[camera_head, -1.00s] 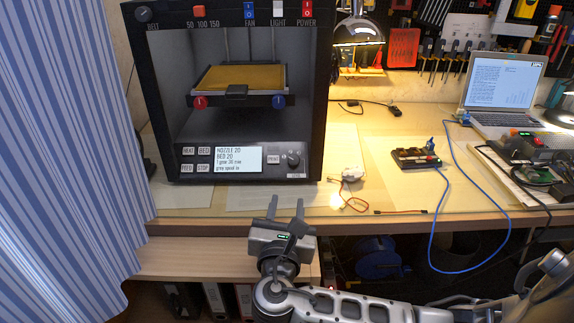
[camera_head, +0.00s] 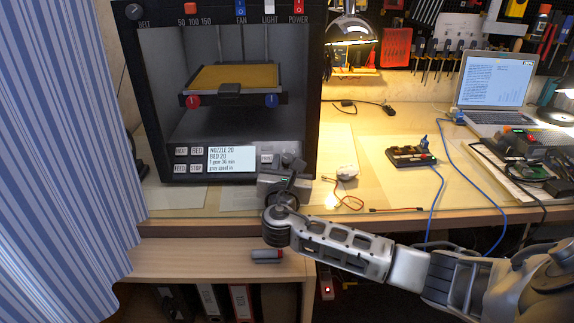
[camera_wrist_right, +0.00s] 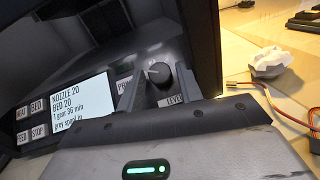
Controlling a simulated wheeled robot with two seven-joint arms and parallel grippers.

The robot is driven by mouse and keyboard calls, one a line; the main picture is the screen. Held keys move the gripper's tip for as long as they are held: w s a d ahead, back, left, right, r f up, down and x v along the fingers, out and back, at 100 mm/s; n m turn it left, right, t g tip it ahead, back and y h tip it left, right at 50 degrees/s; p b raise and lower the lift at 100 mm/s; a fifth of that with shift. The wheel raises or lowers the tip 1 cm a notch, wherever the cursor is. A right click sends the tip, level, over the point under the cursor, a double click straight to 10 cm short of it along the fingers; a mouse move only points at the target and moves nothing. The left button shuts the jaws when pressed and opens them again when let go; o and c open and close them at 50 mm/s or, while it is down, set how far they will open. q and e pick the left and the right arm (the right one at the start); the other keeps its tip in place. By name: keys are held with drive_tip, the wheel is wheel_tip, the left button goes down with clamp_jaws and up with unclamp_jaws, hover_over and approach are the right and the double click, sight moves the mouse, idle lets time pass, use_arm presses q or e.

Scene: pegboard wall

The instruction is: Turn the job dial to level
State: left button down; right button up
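The 3D printer (camera_head: 150,120) stands on the bench with its control panel at the lower front. The job dial (camera_wrist_right: 161,74) is a dark round knob at the panel's right end, with a pale mark on its left side. The label LEVEL (camera_wrist_right: 174,99) is below it, and a partly hidden PRINT label (camera_wrist_right: 124,85) is to its left. My right gripper (camera_head: 288,160) is in front of the dial and hides it in the head view. In the wrist view its fingers (camera_wrist_right: 160,88) are apart, one on each side of the dial; contact cannot be told. My left gripper is not in view.
The screen (camera_head: 232,160) and buttons lie left of the dial. A small white object (camera_head: 347,172) with red wires is on the bench to the right. A striped curtain (camera_head: 60,170) hangs at left.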

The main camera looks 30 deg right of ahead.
drive_tip(key=c, duration=0.7)
